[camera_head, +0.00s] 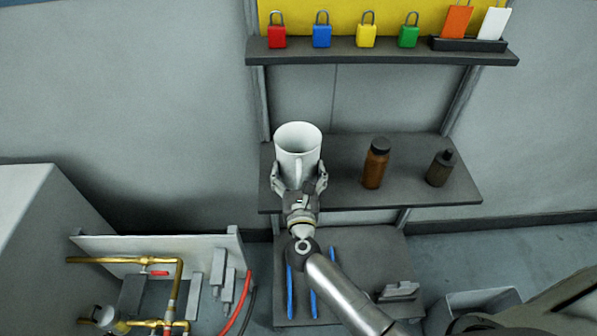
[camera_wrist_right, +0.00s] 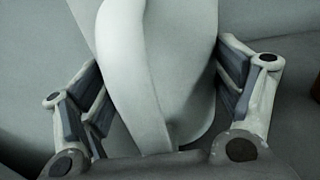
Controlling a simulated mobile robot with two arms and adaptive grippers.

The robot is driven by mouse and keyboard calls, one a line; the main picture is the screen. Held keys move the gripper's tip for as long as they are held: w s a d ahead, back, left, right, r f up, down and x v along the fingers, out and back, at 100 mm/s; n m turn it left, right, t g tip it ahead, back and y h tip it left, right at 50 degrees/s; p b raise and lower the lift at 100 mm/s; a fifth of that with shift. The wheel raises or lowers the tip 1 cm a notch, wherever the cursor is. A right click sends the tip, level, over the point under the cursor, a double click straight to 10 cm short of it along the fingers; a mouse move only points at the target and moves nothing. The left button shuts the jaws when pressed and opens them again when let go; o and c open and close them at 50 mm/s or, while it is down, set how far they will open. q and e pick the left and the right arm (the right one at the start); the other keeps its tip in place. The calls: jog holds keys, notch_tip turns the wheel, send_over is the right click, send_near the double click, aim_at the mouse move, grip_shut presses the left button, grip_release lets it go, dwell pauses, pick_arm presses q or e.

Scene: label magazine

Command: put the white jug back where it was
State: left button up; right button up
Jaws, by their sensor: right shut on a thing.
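The white jug (camera_head: 298,146) is upright at the left end of the middle shelf (camera_head: 340,190) in the head view. I cannot tell whether its base rests on the shelf or is just above it. My right gripper (camera_head: 300,182) is shut on the jug, one finger on each side, with the handle facing my wrist. In the right wrist view the jug (camera_wrist_right: 195,85) fills the space between the fingers of the gripper (camera_wrist_right: 165,100). My left gripper is not in view.
A brown bottle (camera_head: 376,165) and a dark bottle (camera_head: 440,168) stand right of the jug on the same shelf. Several coloured padlocks (camera_head: 322,36) sit on the upper shelf (camera_head: 380,52). Brass pipework (camera_head: 150,262) is at lower left, and a grey bin (camera_head: 480,303) at lower right.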

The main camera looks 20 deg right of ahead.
jog(key=shift+f, duration=0.15)
jog(key=o, duration=1.4)
jog(key=shift+r, duration=0.2)
jog(key=shift+s+a+f, duration=0.15)
jog(key=shift+s, duration=0.2)
jog(key=shift+b+v, duration=1.1)
jog(key=shift+v, duration=4.55)
